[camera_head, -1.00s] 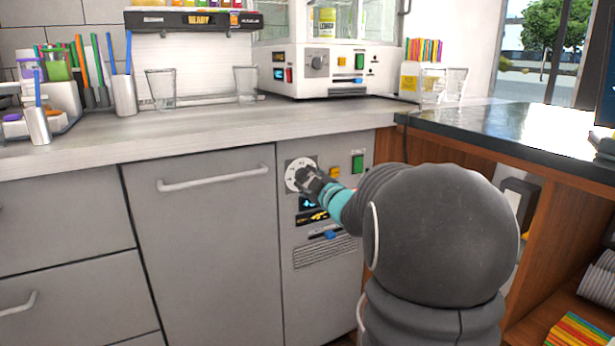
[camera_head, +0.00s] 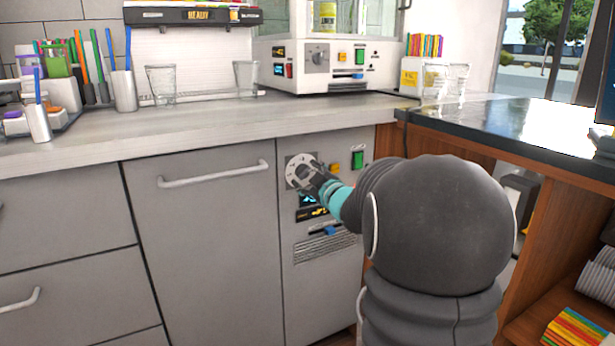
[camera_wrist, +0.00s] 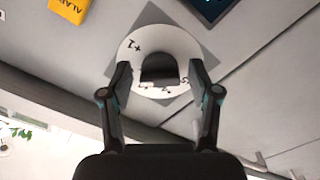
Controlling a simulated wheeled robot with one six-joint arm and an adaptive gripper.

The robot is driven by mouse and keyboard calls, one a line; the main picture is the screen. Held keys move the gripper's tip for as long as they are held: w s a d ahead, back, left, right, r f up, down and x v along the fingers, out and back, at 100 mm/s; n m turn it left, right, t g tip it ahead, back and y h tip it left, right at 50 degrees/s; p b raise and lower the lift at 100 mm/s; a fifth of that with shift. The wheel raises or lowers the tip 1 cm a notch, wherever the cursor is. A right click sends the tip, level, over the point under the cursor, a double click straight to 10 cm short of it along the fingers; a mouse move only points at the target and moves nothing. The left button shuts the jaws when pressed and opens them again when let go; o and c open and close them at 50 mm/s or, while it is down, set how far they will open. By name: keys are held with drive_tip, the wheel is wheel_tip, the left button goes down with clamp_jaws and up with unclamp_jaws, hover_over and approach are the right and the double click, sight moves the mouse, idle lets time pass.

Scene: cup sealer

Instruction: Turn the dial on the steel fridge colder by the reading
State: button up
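The steel fridge (camera_head: 205,225) is a grey cabinet under the counter with a bar handle and a control strip at its right. Its dial (camera_head: 293,167) is a white disc on a grey square plate, partly hidden by my gripper (camera_head: 304,176). In the wrist view the dial (camera_wrist: 135,50) shows upside down, with a dark central knob (camera_wrist: 158,70) and printed figures, one reading "+1". My gripper (camera_wrist: 160,76) has one finger on each side of the knob, with visible gaps. A display (camera_wrist: 207,8) shows at the wrist view's top edge; its reading is not legible.
An orange button (camera_head: 334,170), a green switch (camera_head: 357,160) and a blue slider (camera_head: 330,230) sit near the dial. The counter (camera_head: 200,128) overhangs above. A wood-sided counter (camera_head: 545,205) stands close on the right. Cups and a white machine (camera_head: 330,65) are on top.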

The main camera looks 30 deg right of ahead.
drive_tip(key=shift+s, duration=0.15)
drive_tip(key=s, duration=1.1)
drive_tip(key=shift+s+d, duration=0.2)
drive_tip(key=shift+s, duration=0.2)
